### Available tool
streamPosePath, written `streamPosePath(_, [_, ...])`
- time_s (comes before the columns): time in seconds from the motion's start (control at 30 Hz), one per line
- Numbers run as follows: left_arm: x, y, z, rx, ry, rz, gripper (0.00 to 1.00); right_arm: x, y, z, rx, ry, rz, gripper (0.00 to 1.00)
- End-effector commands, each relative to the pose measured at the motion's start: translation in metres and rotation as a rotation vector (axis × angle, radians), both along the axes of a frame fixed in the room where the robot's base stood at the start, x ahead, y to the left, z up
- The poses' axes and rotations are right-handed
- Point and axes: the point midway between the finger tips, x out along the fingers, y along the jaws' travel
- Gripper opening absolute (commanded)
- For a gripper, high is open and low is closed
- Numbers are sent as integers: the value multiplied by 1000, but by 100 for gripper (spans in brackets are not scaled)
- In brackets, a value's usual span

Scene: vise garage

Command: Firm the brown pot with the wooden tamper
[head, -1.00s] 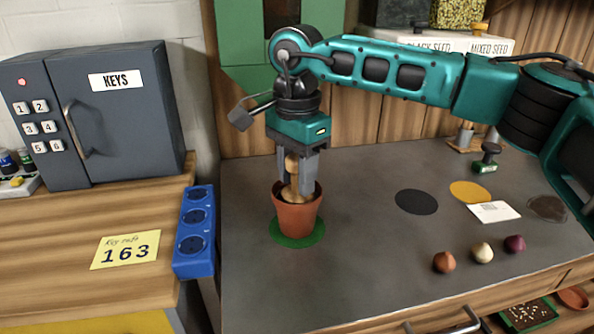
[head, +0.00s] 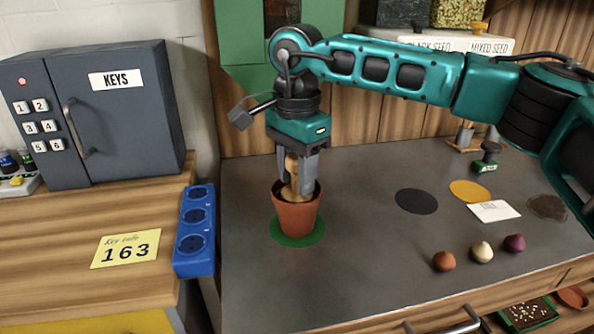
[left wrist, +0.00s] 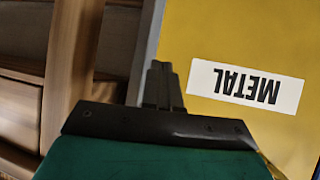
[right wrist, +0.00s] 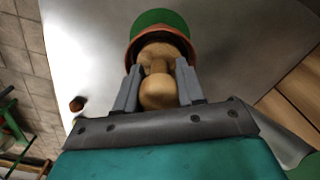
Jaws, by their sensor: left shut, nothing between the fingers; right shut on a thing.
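The brown pot (head: 297,217) stands upright on a green round mat (head: 284,240) on the grey bench. My right gripper (head: 298,172) points down over the pot and is shut on the wooden tamper (head: 291,180). The tamper's lower end is inside the pot, so its contact with the soil is hidden. In the right wrist view the tamper's round knob (right wrist: 159,92) sits between the fingers, with the pot rim (right wrist: 133,50) beyond it. My left gripper (left wrist: 160,72) is shut and empty in the left wrist view, by a yellow surface labelled METAL.
Three bulbs (head: 482,253) lie at the bench's front right. A black disc (head: 416,201), a yellow disc (head: 469,190) and a white card (head: 494,211) lie right of the pot. A blue socket strip (head: 195,230) and a grey key safe (head: 95,115) are on the left.

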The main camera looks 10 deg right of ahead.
Motion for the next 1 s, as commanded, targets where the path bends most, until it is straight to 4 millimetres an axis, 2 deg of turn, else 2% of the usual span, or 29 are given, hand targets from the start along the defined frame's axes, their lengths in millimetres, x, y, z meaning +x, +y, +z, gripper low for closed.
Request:
streamPosePath(0.17, [-1, 1, 2, 5, 2, -4, 0, -1, -1, 2, -3, 4, 0, 0])
streamPosePath(1.0, [0, 1, 56, 5, -1, -5, 0, 0, 0, 70, 0, 1, 0, 0])
